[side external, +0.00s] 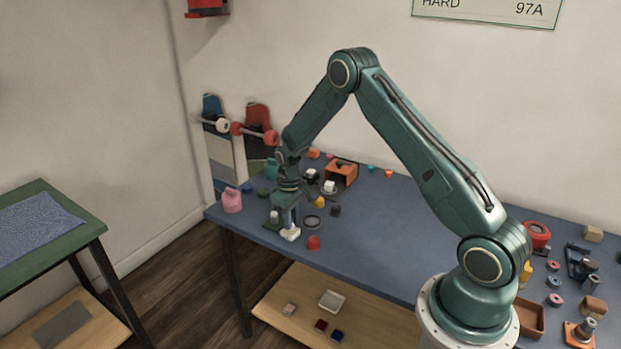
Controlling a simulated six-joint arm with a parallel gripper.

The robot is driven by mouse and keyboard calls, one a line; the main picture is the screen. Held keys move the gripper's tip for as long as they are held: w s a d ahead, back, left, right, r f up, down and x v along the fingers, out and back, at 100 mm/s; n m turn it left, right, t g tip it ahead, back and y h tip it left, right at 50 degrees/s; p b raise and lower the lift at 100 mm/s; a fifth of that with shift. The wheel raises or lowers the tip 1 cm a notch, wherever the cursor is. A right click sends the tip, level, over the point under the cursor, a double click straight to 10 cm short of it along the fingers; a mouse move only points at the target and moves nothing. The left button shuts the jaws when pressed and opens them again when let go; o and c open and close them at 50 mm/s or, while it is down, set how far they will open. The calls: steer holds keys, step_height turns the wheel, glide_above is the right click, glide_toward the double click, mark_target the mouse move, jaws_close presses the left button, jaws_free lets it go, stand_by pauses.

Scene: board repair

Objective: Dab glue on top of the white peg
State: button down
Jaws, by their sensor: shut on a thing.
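My gripper (289,212) points down over the left part of the blue table. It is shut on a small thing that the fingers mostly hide. A white piece (290,233) shows right under the fingertips, at table height; I cannot tell whether it is the held thing or stands under it. A small upright pale piece (274,217) stands just left of the gripper. A white block (329,187) sits farther back to the right. I cannot tell which of these is the white peg, and I cannot make out the glue for certain.
A pink bottle (232,200) stands at the table's left edge. A dark ring (311,222) and a red piece (313,243) lie right of the gripper. An orange box (342,172) is behind. The blue tabletop (390,230) is fairly clear to the right.

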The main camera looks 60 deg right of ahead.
steer(key=shift+f, duration=0.6)
stand_by(1.7)
steer(key=shift+r, duration=3.6)
steer(key=s+a+r, duration=0.1)
steer(key=s+a, duration=0.2)
steer(key=a, duration=0.5)
steer(key=s+a+r, duration=0.1)
steer(key=s+a, duration=0.3)
steer(key=a, duration=0.3)
steer(key=shift+s+a, duration=0.3)
steer(key=shift+a, duration=0.1)
steer(key=shift+w, duration=0.1)
